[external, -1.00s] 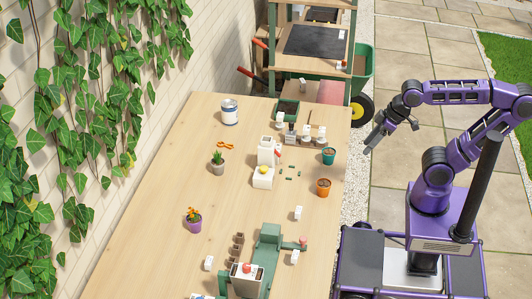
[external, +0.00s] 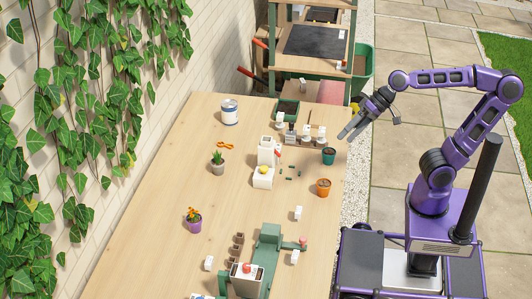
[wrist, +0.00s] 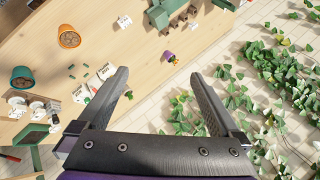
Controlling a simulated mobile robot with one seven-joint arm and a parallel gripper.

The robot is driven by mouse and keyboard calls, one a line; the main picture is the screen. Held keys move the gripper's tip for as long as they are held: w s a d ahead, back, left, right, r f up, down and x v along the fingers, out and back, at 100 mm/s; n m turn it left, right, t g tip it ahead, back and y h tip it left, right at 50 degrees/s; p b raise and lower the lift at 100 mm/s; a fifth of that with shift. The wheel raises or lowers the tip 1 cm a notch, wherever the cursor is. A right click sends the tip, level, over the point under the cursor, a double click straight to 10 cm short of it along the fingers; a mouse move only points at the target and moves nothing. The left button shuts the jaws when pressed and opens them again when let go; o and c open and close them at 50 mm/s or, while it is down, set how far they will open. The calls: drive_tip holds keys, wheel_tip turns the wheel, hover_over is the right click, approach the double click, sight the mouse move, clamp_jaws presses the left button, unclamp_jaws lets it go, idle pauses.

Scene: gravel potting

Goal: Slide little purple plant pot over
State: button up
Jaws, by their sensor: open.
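The little purple plant pot (external: 194,225) holds a plant with orange flowers. It stands upright on the table's left side in the external view, near the ivy wall. In the wrist view the purple pot (wrist: 171,58) is small and far off, past the fingertips. My gripper (external: 346,136) is open and empty. It hangs in the air by the table's right edge, well away from the pot. In the wrist view my gripper (wrist: 159,75) shows two spread dark fingers with nothing between them.
The wooden table (external: 165,190) also bears an orange pot (external: 323,187), a teal pot (external: 328,156), a cactus pot (external: 218,163), a white scale (external: 263,177) and a green device (external: 266,250). Bare wood lies between the purple pot and the orange pot.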

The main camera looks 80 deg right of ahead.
drive_tip(key=w+d+m+t+h+b, duration=0.15)
drive_tip(key=w+d+m+t, duration=0.25)
drive_tip(key=w+d+m, duration=1.2)
drive_tip(key=w+d+m+h, duration=0.2)
drive_tip(key=d+m+h, duration=0.7)
drive_tip(key=d+m, duration=0.45)
drive_tip(key=w+a+r+n+t+h+p, duration=0.1)
drive_tip(key=w+a+r+n+h, duration=0.2)
drive_tip(key=w+a+r+n, duration=0.75)
drive_tip(key=w+a+f+n+t+y+p, duration=0.1)
drive_tip(key=w+a+f+n+t, duration=0.1)
drive_tip(key=w+a+f+n, duration=0.3)
drive_tip(key=a+f+n+t+y, duration=0.1)
drive_tip(key=f+n+y, duration=0.15)
drive_tip(key=n, duration=0.55)
drive_tip(key=w+a+f+n+g+y+p, duration=0.1)
drive_tip(key=a+f+n+y, duration=0.4)
drive_tip(key=a+f+n, duration=0.3)
drive_tip(key=w+a+f+n+g+y+p, duration=0.1)
drive_tip(key=a+f+n+y, duration=0.5)
drive_tip(key=a+f, duration=0.8)
wheel_tip(320, 180, down, 7)
drive_tip(key=n+g, duration=0.1)
drive_tip(key=n, duration=0.2)
drive_tip(key=shift+a, duration=0.4)
